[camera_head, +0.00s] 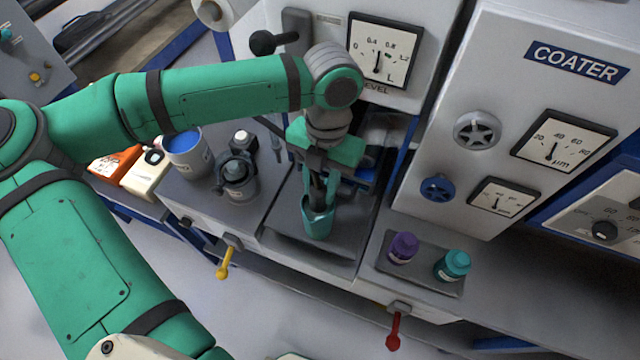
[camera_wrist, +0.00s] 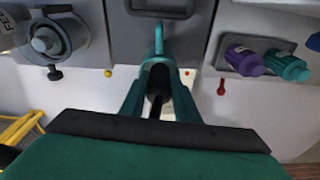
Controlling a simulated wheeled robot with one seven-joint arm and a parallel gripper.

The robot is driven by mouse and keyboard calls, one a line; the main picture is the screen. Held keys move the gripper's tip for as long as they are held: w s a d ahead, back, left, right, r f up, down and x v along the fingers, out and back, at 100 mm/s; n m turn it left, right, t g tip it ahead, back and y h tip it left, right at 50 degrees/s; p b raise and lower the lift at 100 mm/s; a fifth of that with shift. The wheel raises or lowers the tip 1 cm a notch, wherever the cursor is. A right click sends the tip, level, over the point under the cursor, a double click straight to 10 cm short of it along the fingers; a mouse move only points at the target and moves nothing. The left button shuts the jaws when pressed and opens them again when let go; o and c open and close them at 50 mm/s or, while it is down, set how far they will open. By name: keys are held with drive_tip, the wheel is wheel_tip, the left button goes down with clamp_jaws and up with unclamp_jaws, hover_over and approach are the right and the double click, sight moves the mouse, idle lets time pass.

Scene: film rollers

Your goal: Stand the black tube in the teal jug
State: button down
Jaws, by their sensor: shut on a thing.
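The teal jug (camera_head: 317,226) stands on a dark grey plate on the middle bench section. In the wrist view its handle (camera_wrist: 158,40) points up the picture. My gripper (camera_head: 318,192) is directly above the jug, pointing down, with its fingertips close to the rim. In the wrist view my gripper (camera_wrist: 158,98) is shut on the black tube (camera_wrist: 157,84), which shows dark between the fingers and lines up with the jug's mouth. The tube's lower end is hidden, so I cannot tell how far it is inside the jug.
A tray (camera_head: 425,274) with a purple bottle (camera_head: 403,248) and a teal bottle (camera_head: 453,265) lies to the right. A blue-topped white pot (camera_head: 186,155) and a grey lidded vessel (camera_head: 238,177) stand left. The coater cabinet (camera_head: 500,110) rises behind. Yellow (camera_head: 225,263) and red (camera_head: 394,328) levers stick out in front.

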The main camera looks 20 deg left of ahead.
drive_tip(key=c, duration=1.4)
unclamp_jaws()
drive_tip(key=shift+w, duration=0.1)
drive_tip(key=shift+o, duration=0.6)
drive_tip(key=shift+s+a, duration=0.15)
drive_tip(key=shift+s, duration=0.05)
drive_tip(key=shift+w, duration=0.1)
wheel_tip(320, 180, up, 11)
drive_tip(key=w, duration=0.1)
drive_tip(key=shift+w+f, duration=0.15)
drive_tip(key=shift+w, duration=0.05)
drive_tip(key=shift+w, duration=0.1)
